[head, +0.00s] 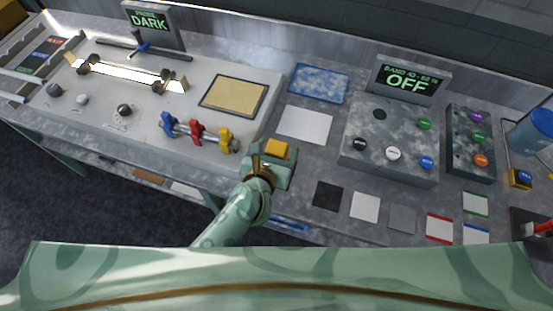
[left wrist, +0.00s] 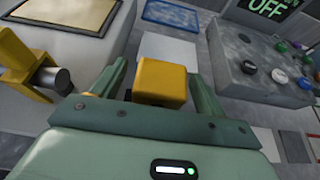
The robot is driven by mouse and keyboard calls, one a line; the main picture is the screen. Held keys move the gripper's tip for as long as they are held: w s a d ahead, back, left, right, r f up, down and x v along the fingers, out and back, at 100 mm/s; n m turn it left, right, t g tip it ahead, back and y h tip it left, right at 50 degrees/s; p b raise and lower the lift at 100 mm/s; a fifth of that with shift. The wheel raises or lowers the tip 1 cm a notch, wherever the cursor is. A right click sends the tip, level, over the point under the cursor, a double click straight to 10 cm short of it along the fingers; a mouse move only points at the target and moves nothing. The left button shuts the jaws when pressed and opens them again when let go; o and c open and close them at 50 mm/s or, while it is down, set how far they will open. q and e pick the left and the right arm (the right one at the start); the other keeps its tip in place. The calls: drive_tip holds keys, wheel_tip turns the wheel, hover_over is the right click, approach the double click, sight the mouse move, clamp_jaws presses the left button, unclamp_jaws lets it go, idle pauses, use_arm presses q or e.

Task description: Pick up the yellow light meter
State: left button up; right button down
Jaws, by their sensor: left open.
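The yellow light meter (head: 276,149) is a small yellow block at the front middle of the bench. In the left wrist view the light meter (left wrist: 160,82) sits between the two fingers of my left gripper (left wrist: 160,85), with a gap showing on each side. My left gripper (head: 277,160) is open at the light meter, its arm coming up from below. The gripper hides the light meter's lower part, so I cannot tell how it rests. My right gripper is not in view.
Left of the gripper stand blue, red and yellow clamps (head: 196,133) on a pale panel. Right is a grey box with knobs (head: 390,150) below a sign reading OFF (head: 408,80). A white square (head: 305,124) lies behind the light meter; a black square (head: 327,195) lies front right.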

use_arm(q)
drive_tip(key=shift+r, duration=0.1)
drive_tip(key=c, duration=1.2)
drive_tip(key=shift+o, duration=0.2)
